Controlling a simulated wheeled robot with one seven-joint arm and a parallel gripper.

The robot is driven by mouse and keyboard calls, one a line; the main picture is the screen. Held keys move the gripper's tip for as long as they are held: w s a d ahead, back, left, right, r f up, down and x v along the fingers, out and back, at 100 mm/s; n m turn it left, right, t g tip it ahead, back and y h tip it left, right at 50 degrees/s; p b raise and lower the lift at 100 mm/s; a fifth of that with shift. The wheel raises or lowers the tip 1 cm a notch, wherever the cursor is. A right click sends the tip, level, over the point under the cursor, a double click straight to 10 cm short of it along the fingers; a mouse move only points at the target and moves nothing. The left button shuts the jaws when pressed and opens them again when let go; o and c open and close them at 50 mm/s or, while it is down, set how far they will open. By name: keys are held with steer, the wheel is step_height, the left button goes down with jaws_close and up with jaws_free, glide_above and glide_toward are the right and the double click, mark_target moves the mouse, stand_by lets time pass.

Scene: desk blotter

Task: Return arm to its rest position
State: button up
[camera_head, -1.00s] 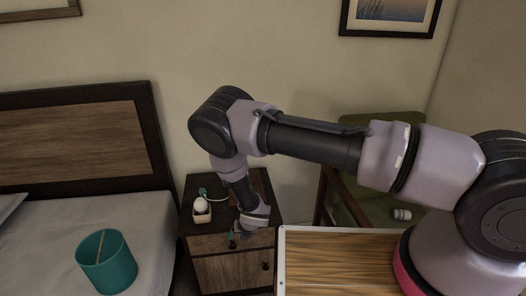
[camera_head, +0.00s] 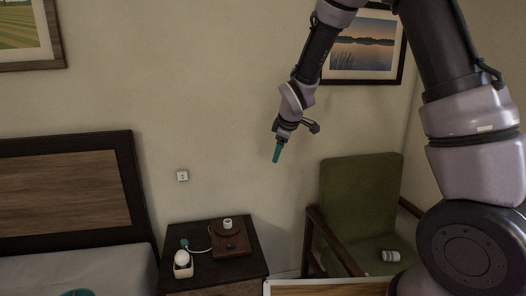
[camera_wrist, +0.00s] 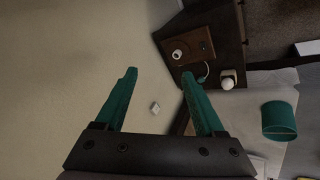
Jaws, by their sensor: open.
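My gripper (camera_head: 277,152) hangs in the air in front of the wall, above and to the right of the nightstand (camera_head: 182,228) in the head view. Its teal fingers point down. In the wrist view my gripper (camera_wrist: 160,88) has its two fingers spread wide apart, with nothing between them but the wall behind. My arm is raised and bent, running up out of the top of the head view and back down on the right.
The nightstand holds a brown wooden box (camera_head: 230,242) and a white round object in a small holder (camera_head: 183,270). A green armchair (camera_head: 358,200) with a small white cylinder (camera_head: 390,256) stands right. A bed (camera_head: 70,200) is left.

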steer(key=s+d+r+m, duration=0.5)
steer(key=d+r, duration=0.2)
steer(key=r, duration=0.1)
steer(key=s+d+r+m, duration=0.4)
steer(key=s+d+r, duration=0.2)
steer(key=r, duration=0.2)
steer(key=s+d+r+m, duration=0.2)
steer(key=s+m, duration=0.1)
steer(key=s, duration=0.2)
steer(key=s+d+r+m+t, duration=0.1)
steer(key=s+d+m, duration=0.1)
steer(key=s, duration=0.4)
steer(key=s+d+r+m, duration=0.2)
steer(key=s+m, duration=0.2)
steer(key=s, duration=0.2)
steer(key=shift+s+d+r+m, duration=0.15)
steer(key=shift+r+m, duration=0.15)
